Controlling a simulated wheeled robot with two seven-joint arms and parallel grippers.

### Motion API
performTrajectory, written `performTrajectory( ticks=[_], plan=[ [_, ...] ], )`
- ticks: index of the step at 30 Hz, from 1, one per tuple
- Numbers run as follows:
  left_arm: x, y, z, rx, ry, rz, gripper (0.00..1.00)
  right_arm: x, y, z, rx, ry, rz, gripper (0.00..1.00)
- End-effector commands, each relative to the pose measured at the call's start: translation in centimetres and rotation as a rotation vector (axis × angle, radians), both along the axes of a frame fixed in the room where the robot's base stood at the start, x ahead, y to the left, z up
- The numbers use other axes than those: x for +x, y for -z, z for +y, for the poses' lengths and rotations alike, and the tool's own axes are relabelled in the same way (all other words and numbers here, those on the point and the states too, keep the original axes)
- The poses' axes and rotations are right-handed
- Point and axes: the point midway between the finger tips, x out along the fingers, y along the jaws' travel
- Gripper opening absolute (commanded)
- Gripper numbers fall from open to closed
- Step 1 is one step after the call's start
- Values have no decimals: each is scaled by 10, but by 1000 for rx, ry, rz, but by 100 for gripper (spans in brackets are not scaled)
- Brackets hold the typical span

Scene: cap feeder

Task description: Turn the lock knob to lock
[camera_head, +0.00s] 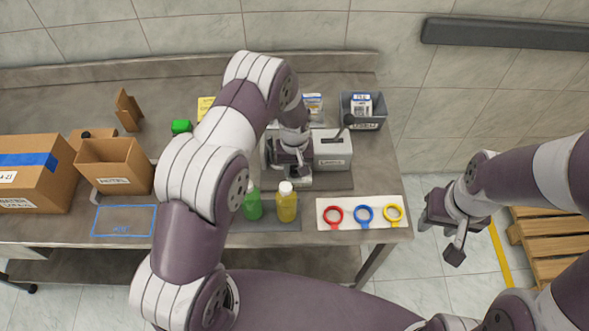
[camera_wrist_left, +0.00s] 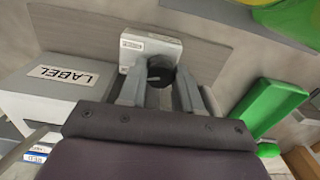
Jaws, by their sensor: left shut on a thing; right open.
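The cap feeder is a grey station with a labelled grey box (camera_head: 332,148) and a black-tipped lever (camera_head: 349,120) at the table's back right. The labelled box also shows at left in the left wrist view (camera_wrist_left: 45,95). My left gripper (camera_head: 292,168) is down at the station, left of the labelled box. In the left wrist view its fingers (camera_wrist_left: 160,98) are shut around a dark round part (camera_wrist_left: 158,75), apparently the lock knob, mostly hidden between them. The knob's angle cannot be told. My right gripper (camera_head: 440,238) is open and empty, right of the table.
A green bottle (camera_head: 253,205) and a yellow bottle (camera_head: 287,206) stand in front of the station. A white board (camera_head: 348,225) holds red, blue and yellow rings. A grey bin (camera_head: 379,120) stands behind right. Cardboard boxes (camera_head: 115,170) are at left.

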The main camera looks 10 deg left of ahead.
Motion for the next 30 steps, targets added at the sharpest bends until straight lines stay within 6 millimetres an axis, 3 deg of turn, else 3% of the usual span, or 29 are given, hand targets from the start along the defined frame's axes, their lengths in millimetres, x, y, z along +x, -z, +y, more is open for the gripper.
performTrajectory(
  ticks=[12, 30],
  plan=[
    [3, -2, 0, -1, -202, -8, 3, 0, 11, 0, 0, 0, 0, 43],
    [3, -3, 0, -2, -239, -9, 3, 0, 12, 0, 0, 0, 0, 43]
  ],
)
